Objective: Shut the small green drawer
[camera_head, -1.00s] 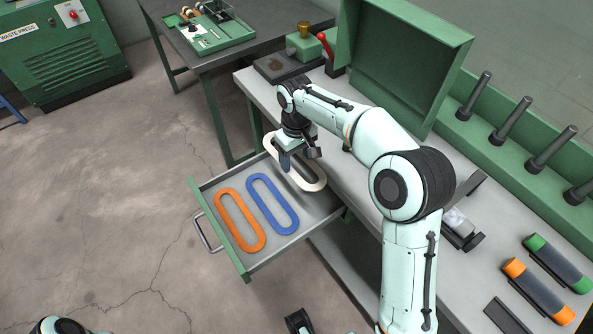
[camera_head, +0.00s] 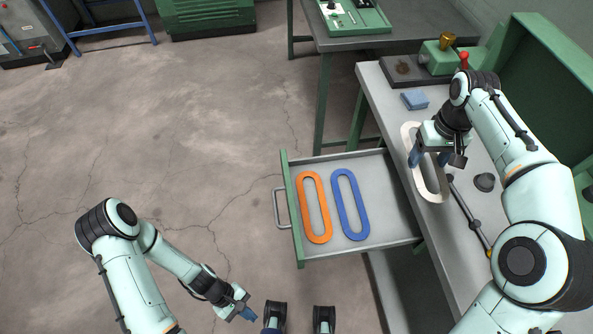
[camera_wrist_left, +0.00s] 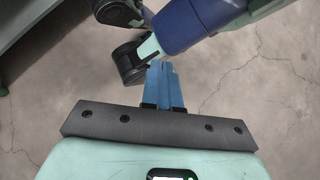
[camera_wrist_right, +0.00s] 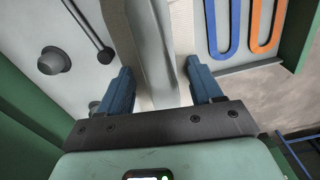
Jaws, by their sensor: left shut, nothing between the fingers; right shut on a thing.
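The small green drawer (camera_head: 291,218) stands pulled out from the bench, with a metal handle (camera_head: 279,208) on its front. An orange oval ring (camera_head: 324,236) and a blue oval ring (camera_head: 356,233) lie in it.
On the bench (camera_head: 378,90) are a blue block (camera_head: 414,99), a dark knob (camera_head: 485,182) and a green device with a brass cup (camera_head: 440,57). A second table (camera_head: 400,40) stands behind. The floor left of the drawer is clear.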

